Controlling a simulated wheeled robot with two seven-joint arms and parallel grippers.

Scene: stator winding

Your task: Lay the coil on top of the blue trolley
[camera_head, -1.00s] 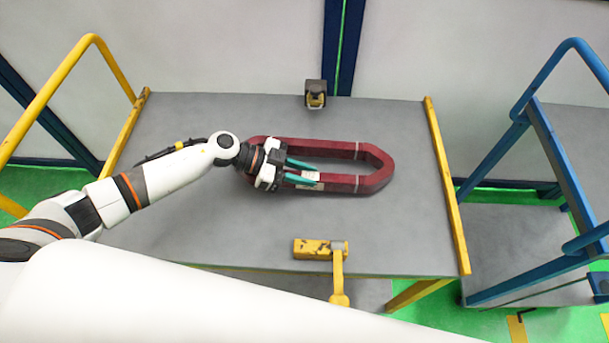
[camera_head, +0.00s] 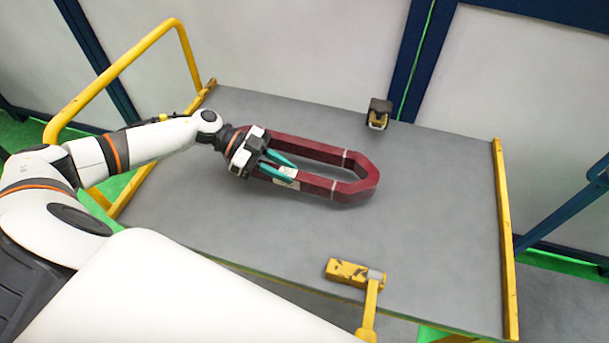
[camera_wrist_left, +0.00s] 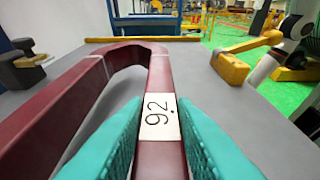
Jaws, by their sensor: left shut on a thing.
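The coil (camera_head: 355,190) is a long dark red ring with flat sides. It is over the grey top of the yellow-railed trolley (camera_head: 440,200); I cannot tell whether it touches the top. My left gripper (camera_head: 283,172) is shut on its near long side, with a teal finger on each side of the bar. The left wrist view shows the fingers beside a white label marked 92 on the coil (camera_wrist_left: 158,75). The blue trolley (camera_head: 570,212) shows only in part, at the right edge of the head view. My right gripper is not in view.
A yellow latch (camera_head: 350,271) sits at the front edge. A raised yellow strip (camera_head: 505,240) runs along the right edge. The grey top right of the coil is clear.

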